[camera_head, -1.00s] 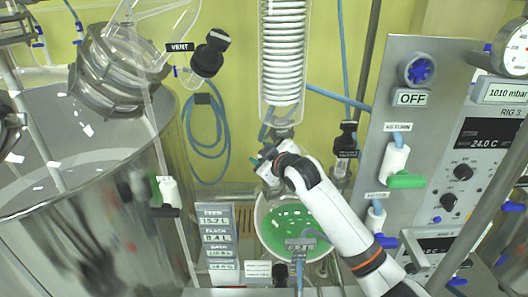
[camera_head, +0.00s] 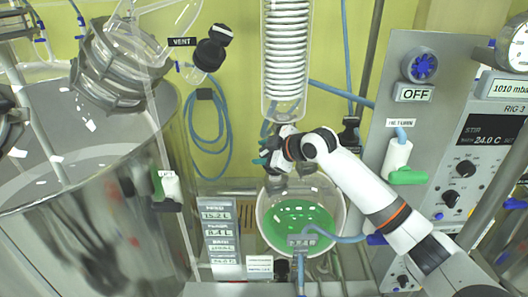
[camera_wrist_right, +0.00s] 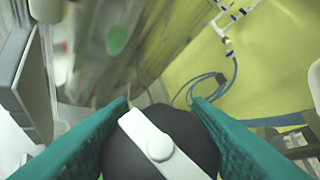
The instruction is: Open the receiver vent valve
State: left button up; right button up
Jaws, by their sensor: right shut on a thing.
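My right gripper (camera_head: 266,153) is just below the glass coil condenser, above the receiver bowl (camera_head: 268,238) with green liquid. In the right wrist view, its teal fingers (camera_wrist_right: 160,130) are shut on the two sides of a round black knob (camera_wrist_right: 120,160) with a white bar (camera_wrist_right: 158,145) across its face. The bar lies diagonally in that view. In the head view the knob is mostly hidden by the gripper, and no label on it can be read. A black valve (camera_head: 210,53) beside a VENT label (camera_head: 182,42) is higher up on the left, apart from the gripper. My left gripper is not in view.
The glass condenser (camera_head: 286,60) hangs directly above my right gripper. A large steel vessel (camera_head: 90,225) fills the left. A blue hose coil (camera_head: 208,140) hangs on the wall.

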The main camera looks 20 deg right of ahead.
jog(key=o, duration=0.8)
jog(key=shift+o, duration=1)
jog(key=shift+w+f, duration=0.1)
jog(key=shift+w, duration=0.05)
jog(key=shift+m, duration=0.3)
